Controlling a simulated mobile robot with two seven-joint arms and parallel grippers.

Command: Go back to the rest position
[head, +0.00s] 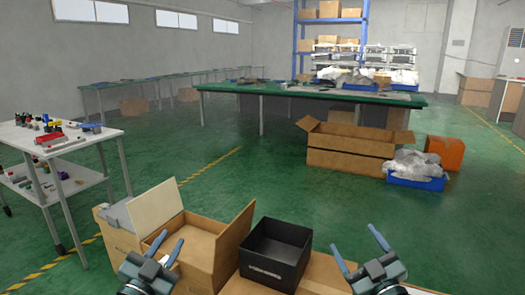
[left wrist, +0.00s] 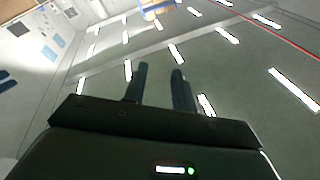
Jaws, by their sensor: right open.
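My left gripper (head: 171,238) is at the bottom of the head view, in front of an open cardboard box. Its fingers point up and stand apart, with nothing between them. In the left wrist view its two dark fingers (left wrist: 160,70) show a gap against the ceiling and its lights. My right gripper (head: 352,238) is at the bottom right of the head view, right of the black bin. Its fingers are spread wide and empty.
An open cardboard box (head: 201,243) and a black bin (head: 275,250) stand close in front. A white cart (head: 85,142) with small parts is at the left. A long green-topped table (head: 300,90) and a large open box (head: 345,150) are further back. Green floor between is clear.

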